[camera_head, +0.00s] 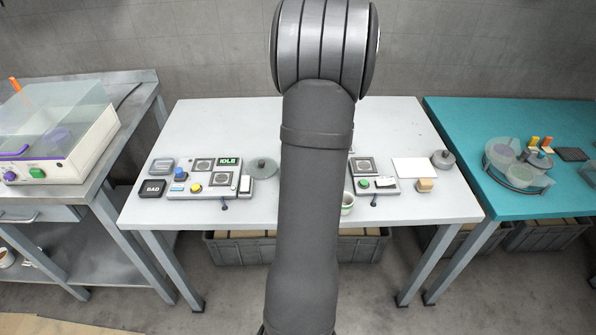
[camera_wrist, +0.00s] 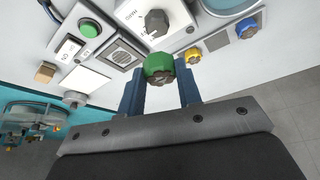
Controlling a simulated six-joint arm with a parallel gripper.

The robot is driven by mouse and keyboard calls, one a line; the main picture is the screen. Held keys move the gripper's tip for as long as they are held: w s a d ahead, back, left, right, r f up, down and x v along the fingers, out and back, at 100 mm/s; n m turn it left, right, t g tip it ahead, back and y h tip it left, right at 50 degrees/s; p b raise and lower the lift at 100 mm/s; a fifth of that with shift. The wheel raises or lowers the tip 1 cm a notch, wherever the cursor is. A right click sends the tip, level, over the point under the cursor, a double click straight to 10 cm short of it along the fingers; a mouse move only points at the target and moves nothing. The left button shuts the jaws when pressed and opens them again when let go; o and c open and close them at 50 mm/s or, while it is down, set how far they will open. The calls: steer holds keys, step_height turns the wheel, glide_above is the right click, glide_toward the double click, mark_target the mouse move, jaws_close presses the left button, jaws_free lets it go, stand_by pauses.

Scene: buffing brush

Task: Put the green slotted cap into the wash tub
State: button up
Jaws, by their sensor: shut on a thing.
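The green slotted cap (camera_wrist: 157,64) is between the blue fingers of my gripper (camera_wrist: 161,76) in the wrist view. The gripper is shut on it, and a brownish notched part shows on the cap's near side. The cap appears close to the white table's devices, but I cannot tell if it touches anything. In the head view my arm hides the gripper and the cap.
The white table (camera_head: 215,122) holds control panels (camera_head: 208,180), a grey disc (camera_head: 262,167), a small cup (camera_head: 347,203), a white pad (camera_head: 412,168) and a tan block (camera_head: 425,185). A clear-lidded machine (camera_head: 60,155) stands left. Grey crates (camera_head: 240,250) sit below. The white table's back is clear.

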steer(key=s+a, duration=0.2)
steer(key=s, duration=0.3)
steer(key=w+a+f, duration=0.2)
steer(key=a, duration=0.1)
steer(key=w+a+f, duration=0.2)
steer(key=a+f, duration=0.1)
steer(key=w+a+f, duration=0.2)
steer(key=a, duration=0.1)
steer(key=shift+a+f, duration=0.15)
steer(key=shift+a, duration=0.25)
steer(key=shift+f, duration=1.95)
steer(key=shift+f, duration=0.1)
steer(key=o, duration=0.6)
steer(key=shift+o, duration=0.4)
steer(key=v, duration=1.2)
